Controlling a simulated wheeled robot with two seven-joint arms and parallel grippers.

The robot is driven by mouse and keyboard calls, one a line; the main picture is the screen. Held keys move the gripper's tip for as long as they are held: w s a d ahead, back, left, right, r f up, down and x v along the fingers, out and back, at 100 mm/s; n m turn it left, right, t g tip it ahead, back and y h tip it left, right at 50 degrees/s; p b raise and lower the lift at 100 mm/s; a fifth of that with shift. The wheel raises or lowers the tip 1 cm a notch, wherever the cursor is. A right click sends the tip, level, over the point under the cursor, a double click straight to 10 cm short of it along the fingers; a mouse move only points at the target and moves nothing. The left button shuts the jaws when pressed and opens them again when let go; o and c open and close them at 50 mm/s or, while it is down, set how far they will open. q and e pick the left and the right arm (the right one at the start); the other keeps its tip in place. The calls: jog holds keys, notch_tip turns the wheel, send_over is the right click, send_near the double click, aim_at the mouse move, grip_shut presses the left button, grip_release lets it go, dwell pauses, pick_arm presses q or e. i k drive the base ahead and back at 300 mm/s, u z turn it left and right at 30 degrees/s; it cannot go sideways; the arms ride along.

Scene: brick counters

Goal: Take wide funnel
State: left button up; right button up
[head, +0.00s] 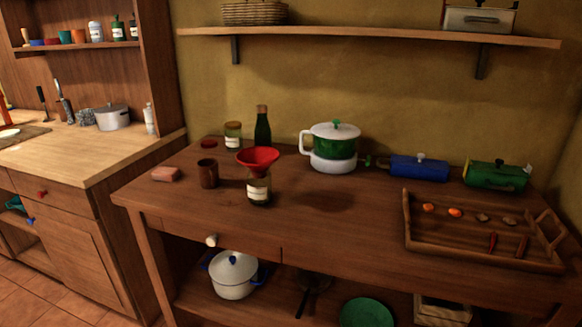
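A wide red funnel (258,157) sits in the mouth of a labelled glass jar (259,190) on the dark wooden table, left of its middle. The funnel's wide bowl faces up and its spout is hidden by the jar. Neither of my grippers shows in the head view.
A wooden tray (480,254) with small foods lies at the right. A shelf (370,36) hangs above.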

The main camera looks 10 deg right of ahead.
aim_at(259, 159)
jog(key=z, duration=0.9)
jog(key=i, duration=0.4)
